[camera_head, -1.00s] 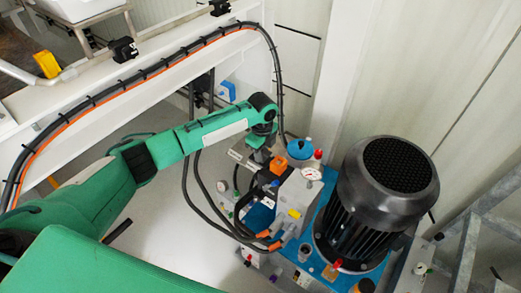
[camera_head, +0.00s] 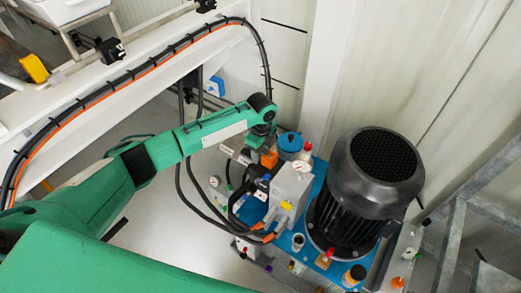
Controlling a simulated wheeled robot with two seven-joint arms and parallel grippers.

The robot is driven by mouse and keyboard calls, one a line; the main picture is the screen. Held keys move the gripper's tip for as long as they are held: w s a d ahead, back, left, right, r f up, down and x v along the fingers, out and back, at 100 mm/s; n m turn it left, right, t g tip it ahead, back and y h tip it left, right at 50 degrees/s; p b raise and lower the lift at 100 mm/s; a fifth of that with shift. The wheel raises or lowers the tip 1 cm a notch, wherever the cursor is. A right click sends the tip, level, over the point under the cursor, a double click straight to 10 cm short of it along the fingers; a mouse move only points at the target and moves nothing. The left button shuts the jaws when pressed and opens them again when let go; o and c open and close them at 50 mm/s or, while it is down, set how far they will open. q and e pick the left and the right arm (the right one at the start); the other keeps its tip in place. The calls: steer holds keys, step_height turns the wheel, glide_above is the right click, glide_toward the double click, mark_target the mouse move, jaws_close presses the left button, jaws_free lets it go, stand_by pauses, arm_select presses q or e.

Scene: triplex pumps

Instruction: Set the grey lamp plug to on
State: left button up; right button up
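I cannot make out a grey lamp plug for certain in the head view. A blue socket-like box (camera_head: 214,86) sits low on the back wall, behind my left arm. My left arm reaches in from the left, and its wrist is above the left side of the pump unit (camera_head: 290,190). My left gripper (camera_head: 236,156) is small and partly hidden by the wrist, near an orange block and dark hoses. Whether its fingers are open or shut, or touch anything, does not show. My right gripper is out of view.
A large black motor (camera_head: 385,165) stands on the pump unit's blue base. Dark hoses (camera_head: 183,165) loop beside the wrist. A white beam with a black and orange cable (camera_head: 125,82) runs along the upper left. A grey metal frame (camera_head: 455,235) stands at right. Pale floor is free below the arm.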

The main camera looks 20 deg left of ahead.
arm_select(q)
steer(key=shift+a+r, duration=0.1)
step_height(320, 180, up, 14)
steer(key=shift+f+p, duration=0.2)
steer(key=shift+p, duration=0.2)
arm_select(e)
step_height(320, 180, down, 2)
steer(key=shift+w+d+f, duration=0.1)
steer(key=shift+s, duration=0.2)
